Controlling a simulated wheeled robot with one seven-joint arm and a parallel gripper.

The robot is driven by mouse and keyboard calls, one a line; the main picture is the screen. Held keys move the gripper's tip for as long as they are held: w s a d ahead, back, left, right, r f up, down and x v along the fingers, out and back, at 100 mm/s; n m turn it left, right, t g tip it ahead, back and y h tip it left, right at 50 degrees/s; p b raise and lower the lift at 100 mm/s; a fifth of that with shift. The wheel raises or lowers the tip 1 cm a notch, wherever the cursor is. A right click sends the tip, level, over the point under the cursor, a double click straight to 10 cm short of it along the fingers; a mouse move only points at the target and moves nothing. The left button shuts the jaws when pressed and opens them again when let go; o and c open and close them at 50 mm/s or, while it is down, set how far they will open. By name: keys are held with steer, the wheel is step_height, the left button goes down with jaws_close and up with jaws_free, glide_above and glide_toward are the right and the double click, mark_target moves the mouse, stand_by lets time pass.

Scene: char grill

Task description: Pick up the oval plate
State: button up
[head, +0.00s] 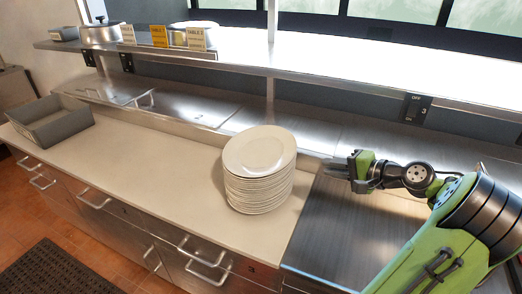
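A tall stack of white plates (257,188) stands on the pale counter in the middle of the head view. The top plate (260,151) looks oval and sits slightly off from the stack below it. My gripper (338,167) is to the right of the stack, at about the height of the upper plates in the picture, with a gap between them. Its fingers point left toward the stack. It holds nothing that I can see. The fingers are small and dark here, and I cannot tell how far apart they are.
A grey bin (52,122) sits at the counter's left end. A steel shelf (330,62) runs above the back, with pots (100,34) and table cards (159,37). A shelf post (271,85) rises behind the stack. The counter left of the stack is clear.

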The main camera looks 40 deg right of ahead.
mark_target(287, 161)
steer(key=x, duration=0.5)
steer(key=b+x, duration=0.1)
steer(key=x, duration=0.4)
steer(key=b+x, duration=0.1)
steer(key=x, duration=0.4)
steer(key=shift+w+a+f, duration=0.2)
steer(key=shift+a+f, duration=0.1)
steer(key=shift+a, duration=0.1)
steer(key=shift+s, duration=0.1)
jaws_close()
steer(key=shift+r, duration=0.15)
